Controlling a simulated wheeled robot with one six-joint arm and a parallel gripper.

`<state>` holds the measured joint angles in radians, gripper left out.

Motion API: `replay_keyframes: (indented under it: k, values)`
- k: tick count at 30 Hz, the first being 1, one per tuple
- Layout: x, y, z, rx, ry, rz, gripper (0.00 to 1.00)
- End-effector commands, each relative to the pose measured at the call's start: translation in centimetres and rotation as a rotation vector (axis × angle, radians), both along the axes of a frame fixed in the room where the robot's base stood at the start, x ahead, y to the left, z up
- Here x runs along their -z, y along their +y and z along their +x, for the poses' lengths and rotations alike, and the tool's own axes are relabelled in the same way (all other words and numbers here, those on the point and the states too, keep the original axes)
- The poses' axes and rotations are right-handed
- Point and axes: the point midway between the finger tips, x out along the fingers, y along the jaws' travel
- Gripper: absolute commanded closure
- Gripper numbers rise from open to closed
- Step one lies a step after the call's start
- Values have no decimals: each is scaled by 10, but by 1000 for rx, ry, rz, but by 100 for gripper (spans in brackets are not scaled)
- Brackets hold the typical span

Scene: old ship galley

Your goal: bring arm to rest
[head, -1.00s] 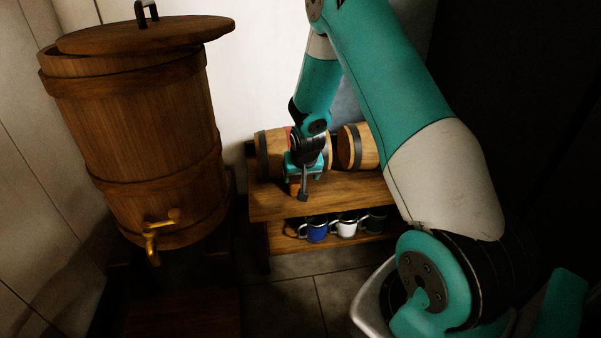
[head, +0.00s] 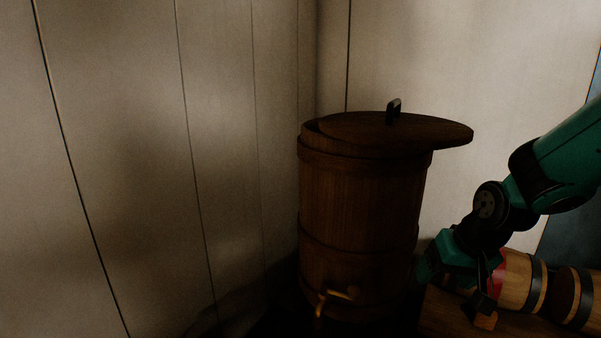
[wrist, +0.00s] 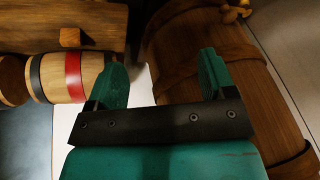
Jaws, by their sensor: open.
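My gripper (head: 455,284) is in the lower right of the head view, between the big wooden barrel (head: 365,205) and the small keg with a red band (head: 520,281). In the wrist view, my gripper (wrist: 162,78) has its two green fingers wide apart with nothing between them. The big barrel (wrist: 215,50) lies beyond the right finger there, and the banded keg (wrist: 55,78) is beside the left finger. Whether a finger touches either one cannot be told.
The barrel has a brass tap (head: 335,296) and a lid (head: 395,130) set askew. A second keg (head: 572,297) and a small wooden block (head: 485,321) are on the wooden shelf (head: 445,318). Pale panelled walls (head: 120,150) close the left and back.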

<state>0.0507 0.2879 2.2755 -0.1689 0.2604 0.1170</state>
Motion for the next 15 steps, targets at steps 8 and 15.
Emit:
replay_keyframes:
  k: [8,15]
  values:
    - [-87,96,-121,-426,65,78,23]
    - [-121,124,-216,-728,111,89,23]
